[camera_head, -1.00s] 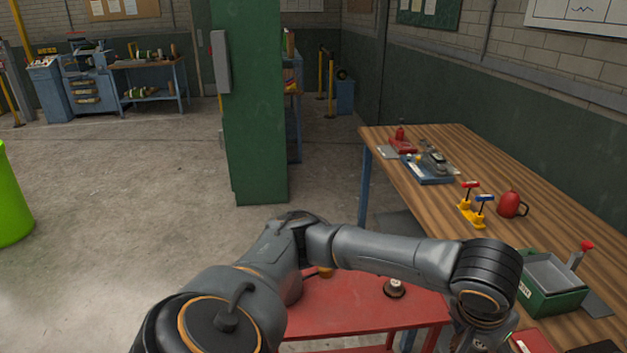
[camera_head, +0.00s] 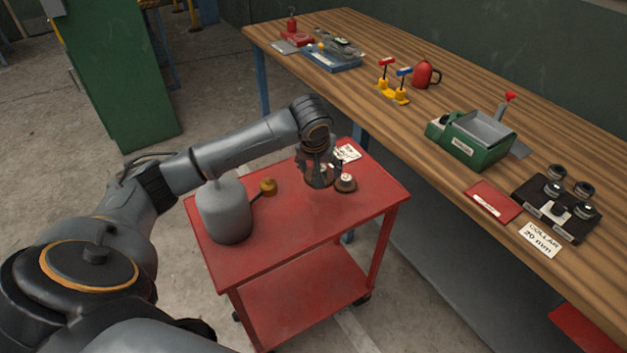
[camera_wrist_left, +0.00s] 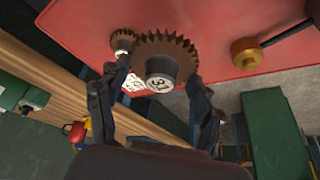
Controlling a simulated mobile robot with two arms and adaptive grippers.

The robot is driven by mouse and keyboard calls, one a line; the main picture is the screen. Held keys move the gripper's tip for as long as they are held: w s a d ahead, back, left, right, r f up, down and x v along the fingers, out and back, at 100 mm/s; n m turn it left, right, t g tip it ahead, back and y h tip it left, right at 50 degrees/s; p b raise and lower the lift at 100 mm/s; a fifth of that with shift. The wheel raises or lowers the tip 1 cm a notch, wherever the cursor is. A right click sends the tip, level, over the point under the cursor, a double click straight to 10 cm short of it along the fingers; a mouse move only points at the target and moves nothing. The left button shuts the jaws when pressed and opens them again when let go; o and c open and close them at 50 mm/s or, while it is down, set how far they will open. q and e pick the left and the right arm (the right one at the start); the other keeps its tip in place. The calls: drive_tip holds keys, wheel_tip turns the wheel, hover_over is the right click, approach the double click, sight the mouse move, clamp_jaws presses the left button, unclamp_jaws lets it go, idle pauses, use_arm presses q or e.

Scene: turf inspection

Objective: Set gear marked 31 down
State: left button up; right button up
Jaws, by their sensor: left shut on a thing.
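The gear marked 31 (camera_wrist_left: 178,50) is a dark brown toothed wheel with a black hub and a white number label, seen in the left wrist view. My left gripper (camera_wrist_left: 157,72) is shut on it, one finger on each side. In the head view, my left gripper (camera_head: 321,176) is over the far right part of the red cart top (camera_head: 300,222), mostly hiding the gear. I cannot tell whether the gear touches the cart. A smaller gear (camera_head: 345,183) sits close beside it; it also shows in the left wrist view (camera_wrist_left: 123,40). My right gripper is out of view.
A grey can (camera_head: 224,212) with a brass-tipped spout (camera_head: 268,187) stands on the cart's left side. A white card (camera_head: 347,152) lies at its far edge. The cart's front right is clear. The wooden bench (camera_head: 450,120) with fixtures runs along the right.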

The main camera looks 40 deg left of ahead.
use_arm(q)
hover_over(312, 191)
wheel_tip(312, 191, down, 5)
drive_tip(key=shift+d+f, duration=0.1)
drive_tip(key=shift+f, duration=0.05)
wheel_tip(312, 191, down, 3)
drive_tip(key=shift+p, duration=0.45)
drive_tip(key=shift+f, duration=0.1)
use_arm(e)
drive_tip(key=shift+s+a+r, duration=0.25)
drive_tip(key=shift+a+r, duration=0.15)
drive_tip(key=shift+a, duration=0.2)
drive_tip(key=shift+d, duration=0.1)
use_arm(q)
drive_tip(key=o, duration=1.1)
drive_tip(key=shift+f, duration=0.15)
drive_tip(key=shift+o, duration=0.2)
drive_tip(key=v, duration=1.2)
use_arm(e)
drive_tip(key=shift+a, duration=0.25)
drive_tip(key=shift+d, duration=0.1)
